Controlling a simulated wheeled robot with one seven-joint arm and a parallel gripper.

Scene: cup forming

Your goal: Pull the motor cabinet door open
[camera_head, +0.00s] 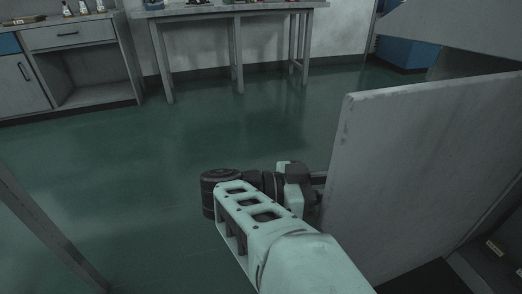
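A large grey metal door panel (425,170) stands upright at the right, swung out from a dark opening at the lower right, so the motor cabinet door appears open. My arm reaches up from the bottom middle, left of the panel. My gripper (316,183) is at the panel's left edge, around mid-height. Its fingertips are small and partly hidden by the wrist and the panel edge. I cannot make out a handle, nor whether the fingers touch or hold the door.
Dark cabinet interior with small labelled parts (496,249) shows at the lower right. A grey beam (45,230) crosses the lower left. Green floor (150,170) is clear in the middle. A grey workbench (230,12), a drawer cabinet (75,38) and a blue box (405,52) stand at the back.

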